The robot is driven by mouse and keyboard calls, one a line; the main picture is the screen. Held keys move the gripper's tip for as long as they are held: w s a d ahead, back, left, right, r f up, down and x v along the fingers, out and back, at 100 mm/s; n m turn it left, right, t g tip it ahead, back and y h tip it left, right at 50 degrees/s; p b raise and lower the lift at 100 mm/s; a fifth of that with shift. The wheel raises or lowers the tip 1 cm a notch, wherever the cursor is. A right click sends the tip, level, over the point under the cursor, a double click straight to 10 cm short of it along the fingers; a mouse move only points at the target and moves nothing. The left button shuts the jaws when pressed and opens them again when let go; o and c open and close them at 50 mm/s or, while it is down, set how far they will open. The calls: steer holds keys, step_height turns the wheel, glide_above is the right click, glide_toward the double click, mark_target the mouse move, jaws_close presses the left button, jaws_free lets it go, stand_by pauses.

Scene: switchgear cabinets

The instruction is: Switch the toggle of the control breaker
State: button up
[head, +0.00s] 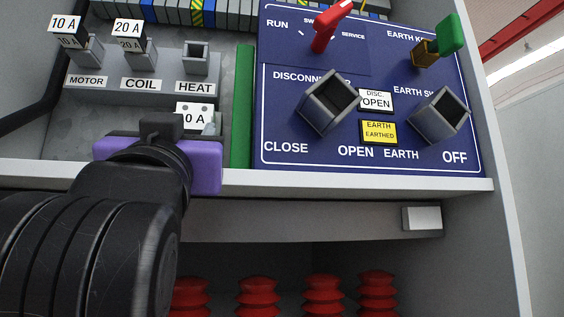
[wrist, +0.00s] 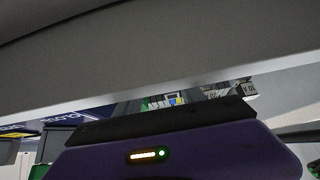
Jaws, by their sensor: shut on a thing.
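My gripper (head: 162,128) is at the lower edge of the grey fuse panel, left of the green strip. Its purple body and black fingers also show in the wrist view (wrist: 165,130). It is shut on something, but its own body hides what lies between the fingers. A white block (head: 195,115) with two dots and a partly covered "0 A" marking shows just right of the fingers, probably the control breaker. Its lower part and any toggle are hidden behind my gripper. The wrist view does not show the toggle.
MOTOR (head: 86,50) and COIL (head: 134,47) fuses stand above; the HEAT holder (head: 196,58) looks empty. The blue panel (head: 285,120) carries a red handle (head: 328,28), a green-headed key (head: 450,35) and two square sockets. A cabinet ledge (head: 330,182) runs below.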

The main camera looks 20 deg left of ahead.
steer(key=o, duration=1.4)
steer(key=shift+c, duration=0.2)
steer(key=b+v, duration=0.2)
steer(key=v, duration=0.6)
